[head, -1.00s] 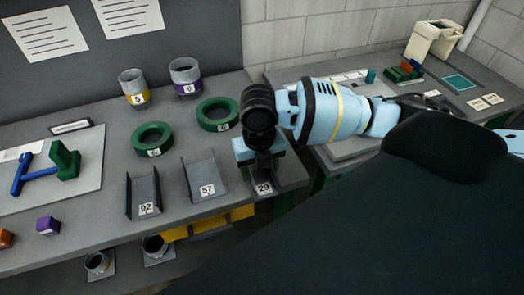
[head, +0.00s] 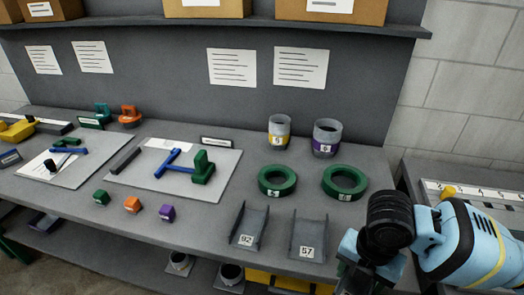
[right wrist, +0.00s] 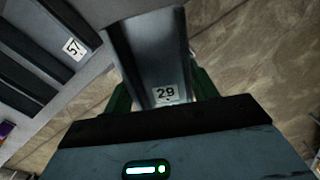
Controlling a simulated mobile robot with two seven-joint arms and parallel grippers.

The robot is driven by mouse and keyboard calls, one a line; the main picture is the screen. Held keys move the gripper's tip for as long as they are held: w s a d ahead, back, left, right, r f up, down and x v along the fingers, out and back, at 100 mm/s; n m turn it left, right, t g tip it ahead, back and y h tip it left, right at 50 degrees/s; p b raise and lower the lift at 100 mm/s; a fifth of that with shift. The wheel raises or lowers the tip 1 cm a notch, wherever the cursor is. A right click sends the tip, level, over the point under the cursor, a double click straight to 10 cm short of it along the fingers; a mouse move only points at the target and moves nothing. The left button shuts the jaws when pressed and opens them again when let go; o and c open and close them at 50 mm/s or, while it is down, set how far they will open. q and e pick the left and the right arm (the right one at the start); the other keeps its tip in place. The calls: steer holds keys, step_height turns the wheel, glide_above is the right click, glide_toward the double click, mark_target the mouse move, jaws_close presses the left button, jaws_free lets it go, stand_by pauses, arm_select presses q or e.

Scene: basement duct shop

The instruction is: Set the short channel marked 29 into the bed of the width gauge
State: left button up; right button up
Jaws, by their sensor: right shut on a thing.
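The short channel marked 29 (right wrist: 150,60) is a grey U-shaped piece held in my right gripper (right wrist: 165,100). In the right wrist view its number label faces the camera and floor shows beyond it. In the head view my right gripper (head: 358,268) is low at the bench's right front corner, and the channel is mostly hidden or cut off there. A pale numbered scale with a yellow piece (head: 447,191) lies on the right-hand bench and looks like the width gauge (head: 480,194). Its bed is hidden behind my right arm. My left gripper is out of view.
Channels marked 92 (head: 248,228) and 57 (head: 308,238) stand left of my right gripper. Green rings (head: 277,181) (head: 344,183) and labelled cups (head: 279,132) (head: 326,138) are behind them. A board (head: 125,178) holds blue and green parts. A gap separates the benches.

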steer(key=m, duration=0.4)
steer(key=shift+w+d+r, duration=0.1)
steer(key=shift+w+r, duration=0.1)
steer(key=shift+r, duration=0.2)
steer(key=m, duration=0.3)
steer(key=shift+w+d+r+m, duration=0.1)
steer(key=shift+r+m, duration=0.2)
steer(key=shift+m, duration=0.1)
steer(key=m, duration=0.3)
steer(key=shift+w+d+r+m, duration=0.1)
steer(key=shift+w+r+m, duration=0.05)
steer(key=shift+r+m, duration=0.2)
steer(key=m, duration=0.3)
steer(key=shift+r+m, duration=0.25)
steer(key=shift+r, duration=0.05)
steer(key=m, duration=0.3)
steer(key=shift+w+d+r+m, duration=0.15)
steer(key=shift+w+r+m, duration=0.05)
steer(key=shift+r+m, duration=0.2)
steer(key=m, duration=0.3)
steer(key=shift+w+d+r+m, duration=0.1)
steer(key=shift+r+m, duration=0.2)
steer(key=shift+m, duration=0.1)
steer(key=m, duration=0.3)
steer(key=r+m, duration=0.1)
steer(key=m, duration=0.2)
steer(key=shift+w+d, duration=0.1)
steer(key=shift+d, duration=0.05)
steer(key=shift+w, duration=0.1)
